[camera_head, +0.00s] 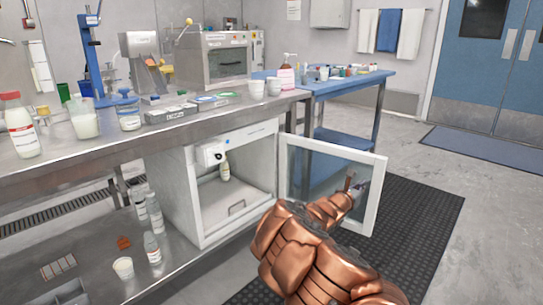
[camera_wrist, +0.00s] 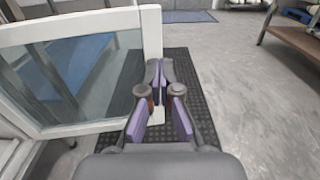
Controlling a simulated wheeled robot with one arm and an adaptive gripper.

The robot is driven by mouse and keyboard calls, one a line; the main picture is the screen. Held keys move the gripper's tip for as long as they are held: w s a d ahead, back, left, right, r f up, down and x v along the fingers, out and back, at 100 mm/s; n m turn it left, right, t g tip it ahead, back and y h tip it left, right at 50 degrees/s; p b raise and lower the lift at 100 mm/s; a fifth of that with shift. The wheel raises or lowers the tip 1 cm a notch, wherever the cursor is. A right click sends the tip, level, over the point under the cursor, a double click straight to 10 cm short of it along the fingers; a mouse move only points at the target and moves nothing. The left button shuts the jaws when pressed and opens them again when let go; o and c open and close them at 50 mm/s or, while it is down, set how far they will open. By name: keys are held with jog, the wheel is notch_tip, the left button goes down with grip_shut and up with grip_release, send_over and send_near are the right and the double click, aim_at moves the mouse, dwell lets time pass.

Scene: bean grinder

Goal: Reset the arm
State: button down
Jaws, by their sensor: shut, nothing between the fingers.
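My gripper (camera_head: 355,186) is at the glass door of the white cabinet in the head view, partly hidden by my copper-coloured arm. In the wrist view my gripper (camera_wrist: 158,75) has its purple-padded fingers together at the tips, with nothing between them. The white-framed glass door (camera_head: 376,205) stands wide open to the right of the white cabinet (camera_head: 172,190). In the wrist view the door (camera_wrist: 151,35) fills the left side, close beside the fingers. I cannot tell whether they touch it.
A steel bench (camera_head: 60,165) with bottles, cups and devices runs above the cabinet. Several bottles (camera_head: 152,248) stand on the shelf below. A blue table (camera_head: 350,82) stands behind. A black mat (camera_head: 425,215) and open grey floor (camera_head: 480,225) lie to the right.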

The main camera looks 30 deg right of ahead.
jog(key=s+a+r+m+g+p, duration=0.1)
jog(key=s+r+m+g+p, duration=0.3)
jog(key=r, duration=0.5)
jog(key=s+a+r+m+g+h+p, duration=0.1)
jog(key=s+r+m+p, duration=0.45)
jog(key=r, duration=0.45)
jog(key=s+a+r+m+g+p, duration=0.1)
jog(key=s+r+m+g+p, duration=0.2)
jog(key=s+r, duration=0.45)
jog(key=s+a+r+m+g+y+p, duration=0.2)
jog(key=s+a+r+m+p, duration=0.2)
jog(key=s+r+m+p, duration=0.25)
jog(key=s+a+r+m+y+p, duration=0.1)
jog(key=s+a+y+p, duration=0.4)
jog(key=a, duration=0.8)
jog(key=s+a+r+m+t+y+p, duration=0.1)
jog(key=s+a+r+y+p, duration=0.2)
jog(key=a+p, duration=0.6)
jog(key=s+a+r+m+y+p, duration=0.1)
jog(key=s+a+y+p, duration=0.6)
jog(key=a, duration=1.1)
jog(key=shift+s+r+t+y+p, duration=0.4)
jog(key=shift+s+r, duration=0.05)
jog(key=shift+s, duration=0.4)
jog(key=shift+d, duration=0.15)
